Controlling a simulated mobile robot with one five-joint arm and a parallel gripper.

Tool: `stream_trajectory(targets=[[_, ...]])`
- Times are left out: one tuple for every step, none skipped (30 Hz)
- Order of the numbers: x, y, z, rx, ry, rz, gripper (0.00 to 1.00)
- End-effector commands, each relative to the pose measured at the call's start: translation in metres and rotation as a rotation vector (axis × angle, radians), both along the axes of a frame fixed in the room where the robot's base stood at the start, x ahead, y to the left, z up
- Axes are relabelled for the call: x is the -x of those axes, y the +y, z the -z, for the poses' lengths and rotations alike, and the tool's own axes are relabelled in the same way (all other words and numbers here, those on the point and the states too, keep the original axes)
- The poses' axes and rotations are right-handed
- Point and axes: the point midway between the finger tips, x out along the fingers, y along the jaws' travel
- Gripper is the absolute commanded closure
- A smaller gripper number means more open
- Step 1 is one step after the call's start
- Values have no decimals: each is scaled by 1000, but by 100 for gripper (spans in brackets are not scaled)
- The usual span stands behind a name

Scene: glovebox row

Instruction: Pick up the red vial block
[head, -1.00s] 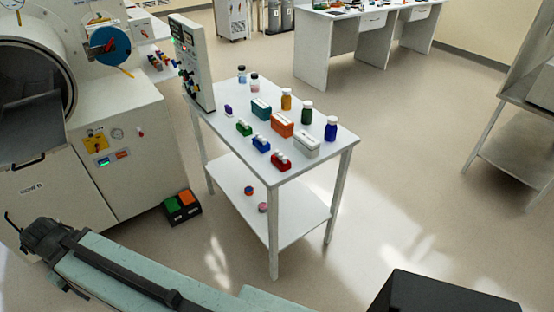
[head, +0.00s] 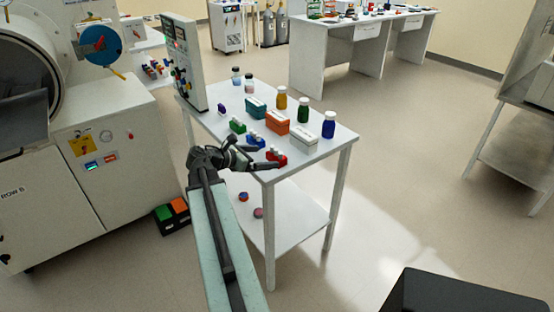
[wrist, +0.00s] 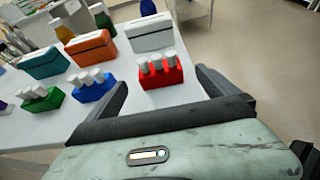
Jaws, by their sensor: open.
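The red vial block (head: 277,156) sits upright near the front corner of the white table, with several grey-capped vials in it. In the wrist view the red vial block (wrist: 161,76) lies ahead of my gripper (wrist: 167,85), between its two dark fingers. The fingers are spread apart and the jaws are open. I cannot tell whether either finger touches the block. In the head view my gripper (head: 262,156) reaches over the table's front edge, with one finger partly in front of the block.
A blue vial block (wrist: 94,86) stands close left of the red one, near the left finger. A green block (wrist: 40,98), an orange box (wrist: 91,50), a white box (wrist: 150,33) and a teal box (wrist: 45,63) stand nearby. Bottles line the table's far side.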

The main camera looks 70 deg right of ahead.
Motion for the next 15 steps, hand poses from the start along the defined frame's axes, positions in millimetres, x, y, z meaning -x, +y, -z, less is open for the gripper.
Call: stream_trajectory(targets=[[3,-5,5,0,0,1,2],[5,-8,7,0,-2,2,2],[7,-12,9,0,-1,3,2],[9,-15,10,0,-1,3,2],[10,-16,10,0,-2,2,2],[10,-16,9,-1,-3,1,2],[10,-16,9,-1,-3,1,2],[10,-17,10,-1,-3,1,2],[12,-19,11,-1,-3,1,2],[13,-21,13,-1,-3,1,2],[15,-24,15,0,-3,1,2],[19,-29,19,0,-3,2,2],[22,-33,21,-1,-3,3,2],[25,-38,24,-1,-4,2,2],[28,-44,27,-1,-4,2,2]])
